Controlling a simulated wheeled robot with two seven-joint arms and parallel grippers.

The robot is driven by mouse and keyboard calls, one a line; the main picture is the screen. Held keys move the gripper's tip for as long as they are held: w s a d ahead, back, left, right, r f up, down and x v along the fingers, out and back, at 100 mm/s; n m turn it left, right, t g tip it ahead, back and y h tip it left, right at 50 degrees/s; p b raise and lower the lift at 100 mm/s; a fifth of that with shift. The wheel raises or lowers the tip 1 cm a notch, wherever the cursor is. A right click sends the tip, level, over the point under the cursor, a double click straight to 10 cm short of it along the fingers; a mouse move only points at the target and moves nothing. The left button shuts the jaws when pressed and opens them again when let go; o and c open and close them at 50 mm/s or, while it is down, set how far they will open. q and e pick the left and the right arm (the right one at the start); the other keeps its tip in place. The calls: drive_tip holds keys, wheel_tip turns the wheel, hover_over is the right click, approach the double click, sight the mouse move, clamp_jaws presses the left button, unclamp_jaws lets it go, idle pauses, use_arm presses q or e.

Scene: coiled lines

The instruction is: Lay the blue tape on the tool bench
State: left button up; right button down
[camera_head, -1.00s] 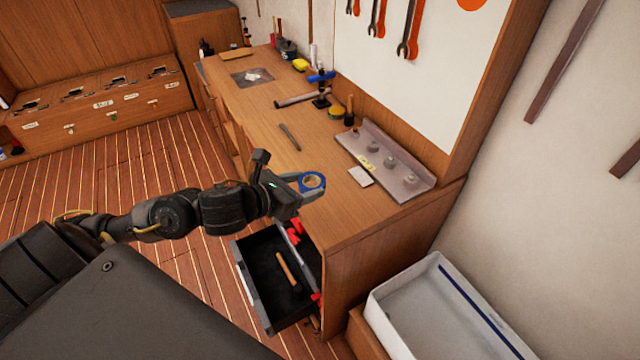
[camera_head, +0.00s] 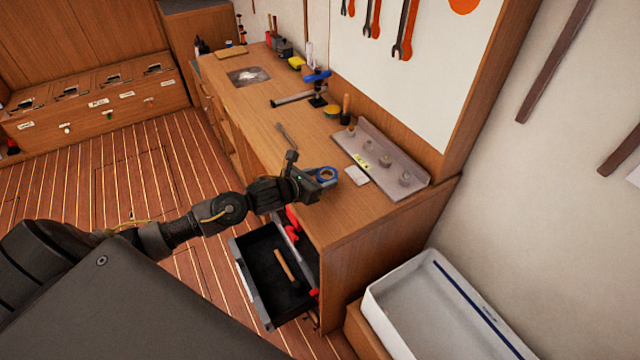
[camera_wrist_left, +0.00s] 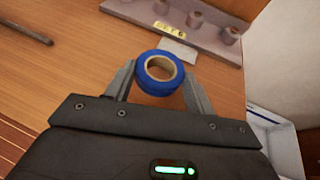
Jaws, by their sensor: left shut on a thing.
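The blue tape (camera_head: 326,174) is a blue roll with a pale core. My left gripper (camera_head: 322,180) is shut on it, over the near end of the wooden tool bench (camera_head: 345,217). In the left wrist view the blue tape (camera_wrist_left: 159,73) sits between the two fingers, with its hole facing the camera. The bench top (camera_wrist_left: 80,62) shows below it. I cannot tell whether the tape touches the bench. My right gripper is not in view.
A metal rack with several knobs (camera_head: 412,184) and a pale card (camera_head: 356,175) lie just beyond the tape. A dark rod (camera_head: 284,133) lies to the left. An open drawer (camera_head: 262,285) juts out below. A white tray (camera_head: 400,290) stands at right.

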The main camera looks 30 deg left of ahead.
use_arm(q)
wheel_tip(320, 180, down, 2)
drive_tip(key=shift+f+p, duration=0.15)
drive_tip(key=shift+p, duration=0.35)
drive_tip(key=shift+f, duration=0.25)
drive_tip(key=shift+f+b, duration=0.25)
drive_tip(key=shift+b, duration=0.05)
drive_tip(key=o, duration=0.9)
drive_tip(key=shift+r, duration=0.1)
drive_tip(key=shift+o, duration=0.2)
drive_tip(key=shift+r, duration=0.1)
